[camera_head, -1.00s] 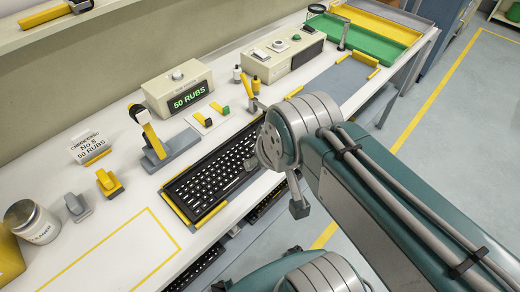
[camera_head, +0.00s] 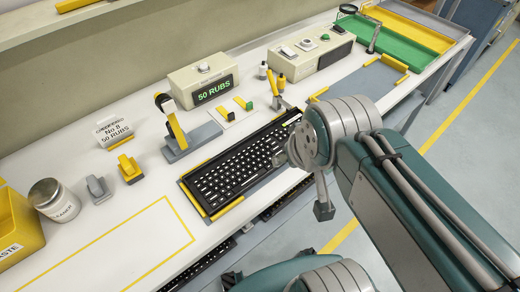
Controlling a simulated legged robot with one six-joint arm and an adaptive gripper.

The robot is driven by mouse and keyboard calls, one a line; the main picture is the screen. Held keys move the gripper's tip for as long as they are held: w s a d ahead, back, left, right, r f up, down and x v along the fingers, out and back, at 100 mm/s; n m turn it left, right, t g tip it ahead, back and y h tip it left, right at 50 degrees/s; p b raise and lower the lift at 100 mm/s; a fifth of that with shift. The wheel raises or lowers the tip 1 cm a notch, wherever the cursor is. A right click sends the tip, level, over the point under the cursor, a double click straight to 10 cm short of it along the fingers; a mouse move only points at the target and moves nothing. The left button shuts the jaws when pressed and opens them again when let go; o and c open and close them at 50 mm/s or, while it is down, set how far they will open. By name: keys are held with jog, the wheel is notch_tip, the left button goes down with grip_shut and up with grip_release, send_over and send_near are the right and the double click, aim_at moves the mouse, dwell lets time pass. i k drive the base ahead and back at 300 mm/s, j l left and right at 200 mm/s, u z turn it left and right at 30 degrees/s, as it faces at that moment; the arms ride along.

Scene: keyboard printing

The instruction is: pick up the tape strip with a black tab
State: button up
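A pale card (camera_head: 234,116) lies on the bench behind the keyboard and bears two short yellow tape strips. The right strip (camera_head: 239,102) ends in a green tab (camera_head: 249,105). The left strip (camera_head: 223,113) seems to end in a small dark tab, too small to be sure it is black. My gripper (camera_head: 322,203) hangs at the end of my arm, over the bench's front edge, to the right of and nearer than the card and clear of it. Its fingers are partly hidden by my arm, so its opening is unclear. I see nothing held.
A black keyboard (camera_head: 240,165) lies between the card and the front edge. A yellow-handled lever tool (camera_head: 176,130) stands left of the card; a "50 RUBS" display box (camera_head: 202,80) stands behind it. A yellow-outlined area (camera_head: 120,250) is clear.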

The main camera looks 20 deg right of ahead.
aim_at(230, 118)
jog(key=i+l+u, duration=0.5)
jog(key=l+u, duration=0.3)
